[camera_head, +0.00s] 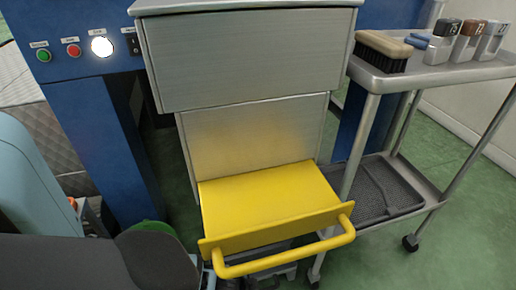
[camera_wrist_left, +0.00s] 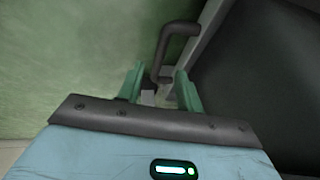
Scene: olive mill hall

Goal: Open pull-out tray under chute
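A yellow tray-like part (camera_head: 268,192) with a flat sloping top juts out below the steel chute housing (camera_head: 250,58). A yellow bar handle (camera_head: 290,255) runs along its front. How far the part is drawn out I cannot tell. My left arm comes in from the left, low beside the yellow part. In the left wrist view my left gripper (camera_wrist_left: 158,86) has its two green fingers apart with nothing held between them. A dark bent bar (camera_wrist_left: 172,32) shows just beyond the fingertips; whether it touches them I cannot tell. My right gripper is out of view.
A blue post (camera_head: 112,140) with buttons stands left. Green floor (camera_head: 465,235) is clear at right.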

